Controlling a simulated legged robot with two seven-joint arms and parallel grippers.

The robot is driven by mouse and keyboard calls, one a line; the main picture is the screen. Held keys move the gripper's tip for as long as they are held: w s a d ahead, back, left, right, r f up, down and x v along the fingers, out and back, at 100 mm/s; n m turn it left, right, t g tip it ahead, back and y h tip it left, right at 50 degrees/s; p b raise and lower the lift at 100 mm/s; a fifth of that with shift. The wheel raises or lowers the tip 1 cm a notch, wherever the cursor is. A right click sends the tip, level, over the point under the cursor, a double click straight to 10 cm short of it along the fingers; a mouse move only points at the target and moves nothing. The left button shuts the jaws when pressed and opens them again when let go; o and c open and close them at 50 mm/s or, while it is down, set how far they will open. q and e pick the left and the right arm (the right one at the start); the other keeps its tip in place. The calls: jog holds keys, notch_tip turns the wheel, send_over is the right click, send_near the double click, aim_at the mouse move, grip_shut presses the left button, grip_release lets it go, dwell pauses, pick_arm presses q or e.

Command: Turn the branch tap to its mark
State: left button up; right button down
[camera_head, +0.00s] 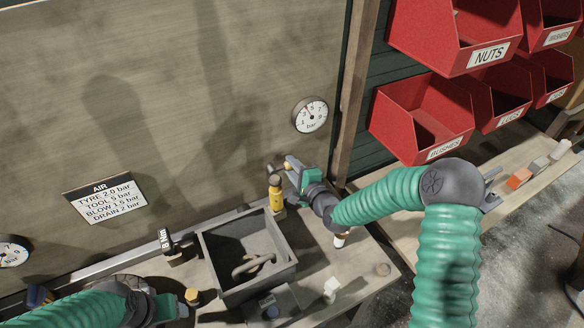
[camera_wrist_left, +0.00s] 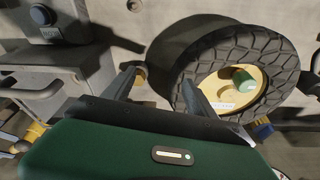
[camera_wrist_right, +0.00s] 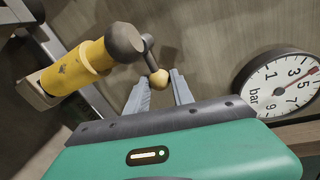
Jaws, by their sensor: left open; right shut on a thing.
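The branch tap (camera_head: 275,195) is a yellow upright body with a dark round top, at the board's foot beside the grey bin. In the right wrist view the tap (camera_wrist_right: 75,68) has a short dark lever ending in a brass knob (camera_wrist_right: 158,79). My right gripper (camera_head: 291,166) is shut on this knob, its fingertips (camera_wrist_right: 160,80) on either side. A round bar gauge (camera_head: 310,115) hangs on the board above; in the right wrist view the gauge (camera_wrist_right: 280,86) shows a red line near the 5. My left gripper (camera_wrist_left: 160,82) is open and empty near a tyre.
The tyre (camera_wrist_left: 280,58) has a yellow hub. Red bins (camera_head: 420,115) hang at the right. An AIR pressure sign (camera_head: 105,198) and another gauge (camera_head: 12,252) are at the left.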

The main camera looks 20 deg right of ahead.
jog(key=shift+s+f, duration=0.1)
jog(key=shift+f, duration=0.15)
jog(key=c, duration=1.3)
grip_release()
jog(key=shift+c, duration=0.2)
jog(key=shift+o, duration=1.2)
jog(key=shift+r, duration=0.1)
jog(key=p+v, duration=0.1)
jog(key=v, duration=1.5)
jog(key=shift+s+d+p, duration=0.15)
jog(key=shift+s+p, duration=0.1)
jog(key=shift+p, duration=0.1)
jog(key=shift+r, duration=0.1)
